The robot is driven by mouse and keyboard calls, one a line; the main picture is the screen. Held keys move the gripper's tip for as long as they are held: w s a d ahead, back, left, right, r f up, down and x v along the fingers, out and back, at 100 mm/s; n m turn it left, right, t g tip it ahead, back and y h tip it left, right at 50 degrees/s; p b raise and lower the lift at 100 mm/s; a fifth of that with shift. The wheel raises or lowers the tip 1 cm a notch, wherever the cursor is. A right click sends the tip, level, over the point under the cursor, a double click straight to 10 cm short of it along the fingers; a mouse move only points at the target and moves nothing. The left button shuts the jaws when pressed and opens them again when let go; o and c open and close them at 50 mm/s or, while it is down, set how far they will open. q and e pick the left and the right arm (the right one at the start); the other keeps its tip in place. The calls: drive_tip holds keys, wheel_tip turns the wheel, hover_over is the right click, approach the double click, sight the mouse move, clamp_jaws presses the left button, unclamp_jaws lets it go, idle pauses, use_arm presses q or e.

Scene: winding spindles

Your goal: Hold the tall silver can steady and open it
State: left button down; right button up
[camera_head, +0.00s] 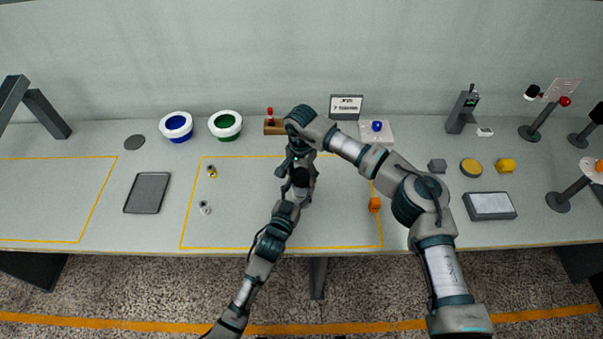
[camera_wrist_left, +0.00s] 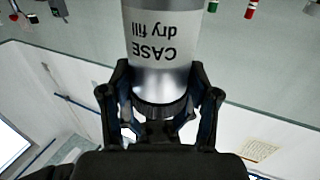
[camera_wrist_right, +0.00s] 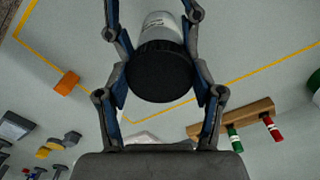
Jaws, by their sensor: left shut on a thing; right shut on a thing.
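The tall silver can (camera_wrist_left: 162,35) fills the top middle of the left wrist view, with "CASE dry fill" printed upside down and a black ribbed band at its near end. My left gripper (camera_wrist_left: 160,78) is shut around it. In the right wrist view the can's silver body (camera_wrist_right: 162,24) shows behind a round black end (camera_wrist_right: 160,76). My right gripper (camera_wrist_right: 155,50) is closed around this black end. In the head view both arms meet over the marked table area, with the left gripper (camera_head: 299,180) below the right gripper (camera_head: 299,158); they hide most of the can.
An orange block (camera_head: 375,204) lies right of the grippers, and small silver-and-yellow pieces (camera_head: 212,171) lie left. A blue bowl (camera_head: 176,126), a green bowl (camera_head: 225,124) and a wooden rack (camera_head: 275,128) stand behind. A grey tray (camera_head: 147,192) lies further left.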

use_arm(q)
drive_tip(key=shift+w+a+r, duration=0.15)
drive_tip(key=shift+a+r, duration=0.05)
drive_tip(key=shift+a, duration=0.1)
use_arm(e)
drive_tip(key=n, duration=0.1)
drive_tip(key=d+n, duration=0.1)
drive_tip(key=n, duration=0.1)
drive_tip(key=shift+w+f, duration=0.15)
drive_tip(key=shift+a, duration=0.15)
use_arm(q)
drive_tip(key=shift+d, duration=0.1)
drive_tip(key=shift+d+f, duration=0.1)
use_arm(e)
drive_tip(key=shift+r, duration=0.25)
drive_tip(key=shift+r, duration=1)
